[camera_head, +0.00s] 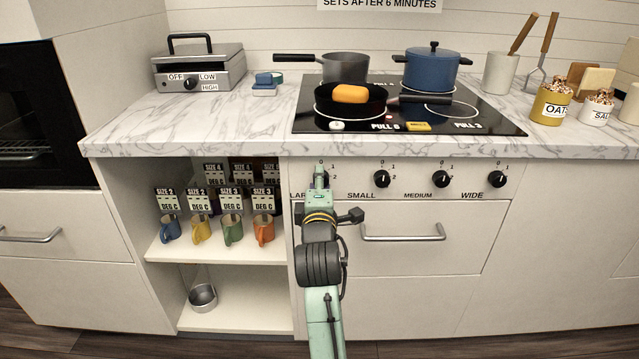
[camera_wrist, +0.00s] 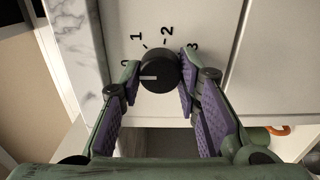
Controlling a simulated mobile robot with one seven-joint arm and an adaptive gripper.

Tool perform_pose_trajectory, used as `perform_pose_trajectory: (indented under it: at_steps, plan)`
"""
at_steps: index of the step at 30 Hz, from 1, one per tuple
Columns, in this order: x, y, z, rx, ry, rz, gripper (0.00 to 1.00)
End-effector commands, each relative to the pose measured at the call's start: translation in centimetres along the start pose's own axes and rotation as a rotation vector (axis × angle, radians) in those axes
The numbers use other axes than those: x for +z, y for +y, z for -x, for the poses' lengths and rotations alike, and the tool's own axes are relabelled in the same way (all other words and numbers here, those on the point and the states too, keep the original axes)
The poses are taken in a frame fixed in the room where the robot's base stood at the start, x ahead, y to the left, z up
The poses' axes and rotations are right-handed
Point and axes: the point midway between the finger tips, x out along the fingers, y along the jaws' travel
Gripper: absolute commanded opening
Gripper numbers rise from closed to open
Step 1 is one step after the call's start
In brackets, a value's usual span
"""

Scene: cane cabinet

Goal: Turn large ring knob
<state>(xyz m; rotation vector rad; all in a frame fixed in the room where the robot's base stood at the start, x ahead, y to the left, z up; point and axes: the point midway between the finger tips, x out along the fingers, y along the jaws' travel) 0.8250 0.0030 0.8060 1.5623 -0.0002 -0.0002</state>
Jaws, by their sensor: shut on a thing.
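The large ring knob is a round black dial with a white mark. It shows in the wrist view (camera_wrist: 161,66), with the numbers 0, 1, 2 and 3 printed around it. Its white mark points left, close to the 0. My gripper (camera_wrist: 159,74) has its purple-padded fingers on opposite sides of the knob, shut on it. In the head view my gripper (camera_head: 320,175) is at the leftmost knob on the stove panel and hides most of it. The label beside it is partly covered, showing "LAR".
The small (camera_head: 382,179), medium (camera_head: 441,179) and wide (camera_head: 497,180) knobs sit to the right on the same panel. A drawer handle (camera_head: 403,238) is below. A black pan (camera_head: 345,108) with an orange item stands on the cooktop. Mugs (camera_head: 232,229) stand on the left shelf.

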Motion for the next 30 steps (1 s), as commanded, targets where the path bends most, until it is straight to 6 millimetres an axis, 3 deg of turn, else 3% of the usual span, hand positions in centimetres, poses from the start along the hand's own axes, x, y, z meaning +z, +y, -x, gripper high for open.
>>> perform_pose_trajectory:
  at_steps: [12,13,21,30]
  plan:
    - [-0.03,0.03,0.0,0.001,0.0,0.009,0.03]
    - [-0.03,0.03,0.0,0.001,0.0,0.009,0.32]
    - [-0.03,0.01,0.0,0.0,0.0,0.007,0.5]
    - [-0.02,-0.01,0.09,0.0,0.0,0.006,0.51]
